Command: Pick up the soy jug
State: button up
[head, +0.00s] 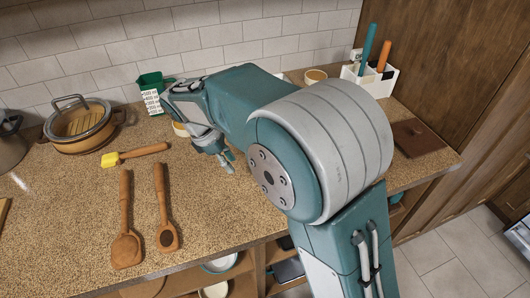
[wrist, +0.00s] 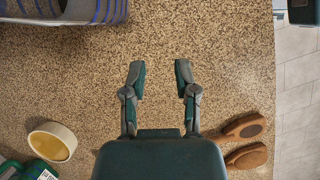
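A green jug-like container with a white printed label (head: 150,92) stands at the back of the counter by the tiled wall, left of my gripper; I take it for the soy jug. Part of it shows at the bottom left corner of the wrist view (wrist: 40,171), cut off by the frame edge. My gripper (head: 224,158) hangs over the counter, in front and to the right of it. In the wrist view my gripper (wrist: 160,75) is open, its two fingers apart with only bare counter between them.
A cream bowl (wrist: 52,142) stands beside the green container. Wooden utensils (head: 127,245) and a yellow-headed brush (head: 135,153) lie at left, near a lidded pot (head: 80,125). A white utensil holder (head: 376,79) stands at right. A striped grey object (wrist: 65,10) is at the wrist view's top left.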

jog(key=shift+s+d+f, duration=0.1)
jog(key=shift+d, duration=1.35)
jog(key=d, duration=0.3)
jog(key=shift+s+d+f, duration=0.1)
jog(key=shift+d+f, duration=0.7)
jog(key=shift+f, duration=0.2)
jog(key=shift+d+f, duration=0.2)
jog(key=shift+f, duration=0.1)
jog(key=shift+a+f, duration=0.1)
jog(key=shift+a, duration=0.1)
jog(key=shift+c, duration=0.3)
grip_shut()
